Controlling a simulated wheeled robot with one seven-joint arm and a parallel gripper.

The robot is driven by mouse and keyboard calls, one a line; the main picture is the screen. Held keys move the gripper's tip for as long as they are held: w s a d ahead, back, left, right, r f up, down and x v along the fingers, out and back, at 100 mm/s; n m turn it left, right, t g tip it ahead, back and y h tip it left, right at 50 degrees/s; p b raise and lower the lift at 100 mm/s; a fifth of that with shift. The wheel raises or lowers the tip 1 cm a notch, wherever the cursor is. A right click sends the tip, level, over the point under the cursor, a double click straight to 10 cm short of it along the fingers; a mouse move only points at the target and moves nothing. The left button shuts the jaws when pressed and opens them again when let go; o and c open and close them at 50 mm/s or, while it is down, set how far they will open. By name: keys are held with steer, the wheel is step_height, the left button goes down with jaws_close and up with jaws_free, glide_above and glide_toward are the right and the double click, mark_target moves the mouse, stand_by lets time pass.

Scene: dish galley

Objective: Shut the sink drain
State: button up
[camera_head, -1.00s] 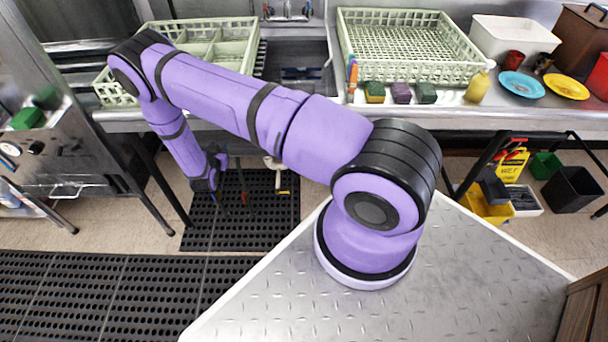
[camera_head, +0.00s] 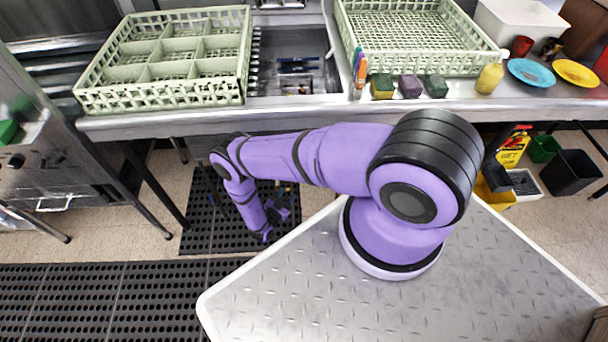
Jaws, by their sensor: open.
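The metal sink basin (camera_head: 312,45) is set in the counter between the two dish racks, with dark and blue items inside it. I cannot make out the drain opening in it. Below the counter, a small yellow piece (camera_head: 284,187) shows just past my arm; it may belong to the drain fitting, most of which my arm hides. My gripper (camera_head: 280,212) hangs low over the black floor mat in front of the sink, below counter height. It is small and partly hidden by my wrist; it appears open, and nothing shows in it.
A divided green rack (camera_head: 165,98) stands left of the sink and an open green rack (camera_head: 420,68) stands right. Sponges (camera_head: 410,86), a yellow bottle (camera_head: 490,76) and plates (camera_head: 530,72) line the counter.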

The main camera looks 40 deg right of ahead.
steer(key=x, duration=1)
steer(key=shift+d, duration=0.25)
steer(key=shift+w+r, duration=0.1)
jaws_close()
